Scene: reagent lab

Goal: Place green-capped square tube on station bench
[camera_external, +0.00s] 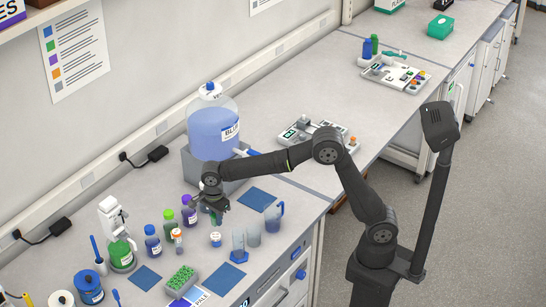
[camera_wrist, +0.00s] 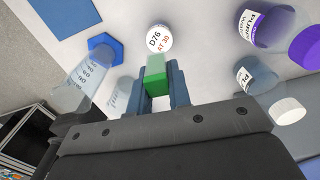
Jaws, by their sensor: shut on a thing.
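My gripper (camera_external: 213,206) is shut on the green-capped square tube (camera_external: 214,218) and holds it over the near bench (camera_external: 222,270). In the wrist view, the tube (camera_wrist: 156,80) shows its green part between the two blue-grey fingers of my gripper (camera_wrist: 158,88), with a clear greenish part beyond. Its lower end is close to a white-capped vial (camera_external: 215,239) in the picture; I cannot tell whether they touch.
Purple (camera_external: 189,211) and green (camera_external: 170,222) bottles stand left of my gripper. A large blue carboy (camera_external: 212,130) is behind. A blue mat (camera_external: 256,199) lies bare.

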